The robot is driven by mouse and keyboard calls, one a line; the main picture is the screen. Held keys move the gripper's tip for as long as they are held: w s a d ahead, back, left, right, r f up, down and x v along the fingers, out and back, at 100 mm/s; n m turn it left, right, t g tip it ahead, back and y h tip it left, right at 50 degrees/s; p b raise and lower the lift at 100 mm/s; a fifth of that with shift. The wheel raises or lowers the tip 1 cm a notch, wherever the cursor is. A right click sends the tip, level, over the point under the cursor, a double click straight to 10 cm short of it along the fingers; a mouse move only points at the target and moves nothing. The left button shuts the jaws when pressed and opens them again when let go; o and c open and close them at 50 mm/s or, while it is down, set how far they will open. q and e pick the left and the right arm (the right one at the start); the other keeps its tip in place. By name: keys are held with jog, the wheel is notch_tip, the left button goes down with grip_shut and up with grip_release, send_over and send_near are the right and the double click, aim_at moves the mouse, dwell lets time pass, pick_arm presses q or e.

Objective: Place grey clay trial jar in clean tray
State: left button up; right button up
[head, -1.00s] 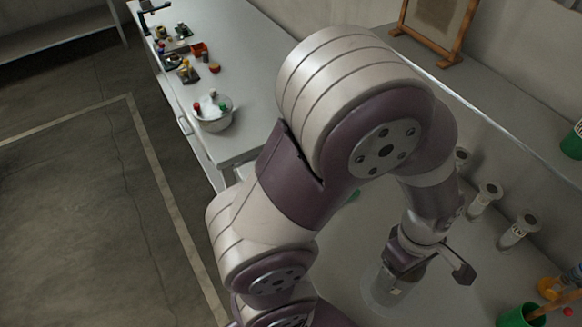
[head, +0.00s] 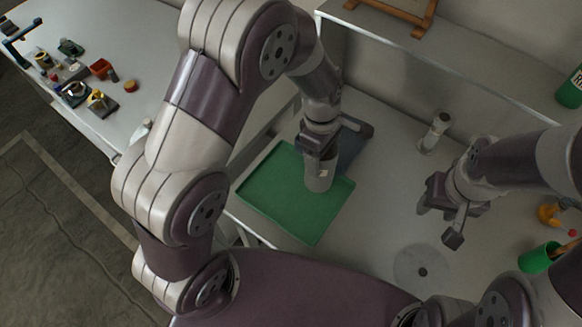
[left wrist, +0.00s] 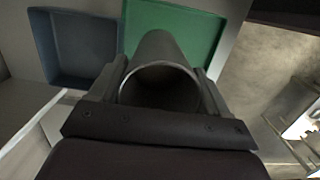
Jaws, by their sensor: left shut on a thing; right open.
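The grey jar (head: 319,181) is a cylinder with a small light label, held roughly upright. My left gripper (head: 320,152) is shut on it. In the left wrist view the jar (left wrist: 160,55) sits between the fingers, with its round dark mouth facing the camera. The jar is over the green tray (head: 275,190), towards its right side; I cannot tell whether its base touches the tray. The tray also shows in the left wrist view (left wrist: 200,22). My right gripper (head: 446,212) is open and empty, over the bench to the right.
A blue-grey tray (head: 352,146) lies just behind the green one. A labelled grey cylinder (head: 434,132) stands by the back wall. A round pale disc (head: 422,268) lies at the front. A green cup (head: 538,258) and an orange flask (head: 548,214) are at right.

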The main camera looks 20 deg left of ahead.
pick_arm(q)
jog(key=a+f, duration=0.5)
jog(key=f, duration=0.2)
jog(key=shift+s+a+f+p, duration=0.3)
jog(key=shift+s+a+p, duration=0.1)
jog(key=shift+p, duration=0.05)
jog(key=o, duration=1.5)
notch_tip(320, 180, up, 12)
jog(key=a+b, duration=0.1)
jog(key=a, duration=0.1)
jog(key=s+a+m+b, duration=0.1)
jog(key=s+m, duration=0.2)
jog(key=m, duration=0.1)
jog(key=s+a+f+m+t+y+b, duration=0.1)
jog(key=s+a+m, duration=0.1)
jog(key=m, duration=0.3)
jog(key=s+a+m+b, duration=0.1)
jog(key=s+a+m, duration=0.1)
jog(key=m, duration=0.3)
jog(key=shift+s+a+f+t, duration=0.15)
jog(key=shift+s+f+t, duration=0.05)
jog(key=shift+s, duration=0.2)
jog(key=shift+s+a+f+t, duration=0.1)
jog(key=shift+s+f+t, duration=0.1)
jog(key=shift+s, duration=0.2)
pick_arm(e)
jog(key=f, duration=0.3)
jog(key=shift+w+a, duration=0.1)
jog(key=shift+a, duration=0.15)
